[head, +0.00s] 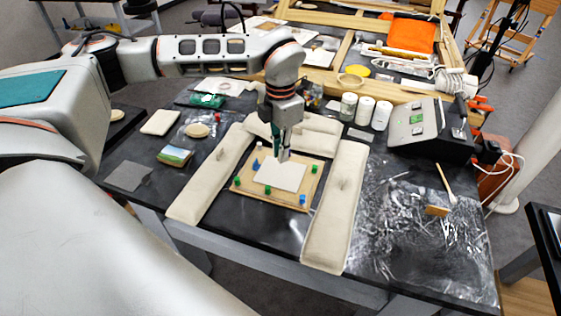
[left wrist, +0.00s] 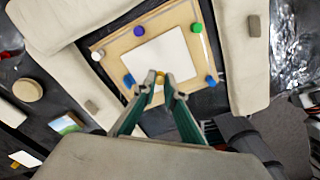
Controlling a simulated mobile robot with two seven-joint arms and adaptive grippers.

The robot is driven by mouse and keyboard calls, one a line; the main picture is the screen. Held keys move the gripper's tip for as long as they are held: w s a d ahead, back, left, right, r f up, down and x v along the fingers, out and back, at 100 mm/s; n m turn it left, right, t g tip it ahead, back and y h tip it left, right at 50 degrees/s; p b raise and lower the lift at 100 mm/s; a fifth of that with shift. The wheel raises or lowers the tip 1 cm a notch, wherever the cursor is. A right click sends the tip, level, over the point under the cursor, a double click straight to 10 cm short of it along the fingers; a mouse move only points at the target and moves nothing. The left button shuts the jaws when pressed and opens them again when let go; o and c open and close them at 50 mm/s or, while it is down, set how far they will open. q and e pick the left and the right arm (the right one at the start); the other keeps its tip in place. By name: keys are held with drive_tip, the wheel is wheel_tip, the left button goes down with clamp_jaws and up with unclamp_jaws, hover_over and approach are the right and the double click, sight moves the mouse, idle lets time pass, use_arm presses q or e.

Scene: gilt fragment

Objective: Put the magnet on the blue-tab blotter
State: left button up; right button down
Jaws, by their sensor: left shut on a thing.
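My left gripper (head: 283,156) points down over a wooden board (head: 247,186) with a white square sheet (head: 280,176) on it. In the left wrist view my left gripper (left wrist: 160,84) is shut on a small yellow piece (left wrist: 160,77), which I take for the magnet. Its fingertips show in front of the near edge of the white sheet (left wrist: 157,52); whether the piece touches it I cannot tell. Coloured pegs, including blue ones (head: 302,200), stand around the sheet. I cannot make out which blotter carries a blue tab. My right gripper is not in view.
Long beige padded bags (head: 333,215) lie around the board on the left, right and back. White jars (head: 365,110) and a grey control box (head: 424,128) stand at the back right. Crumpled clear film (head: 400,240) covers the right of the black table.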

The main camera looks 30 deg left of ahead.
use_arm(q)
drive_tip(key=shift+f, duration=2.1)
drive_tip(key=shift+f, duration=0.1)
drive_tip(key=o, duration=0.7)
wheel_tip(320, 180, up, 12)
drive_tip(key=shift+r, duration=0.1)
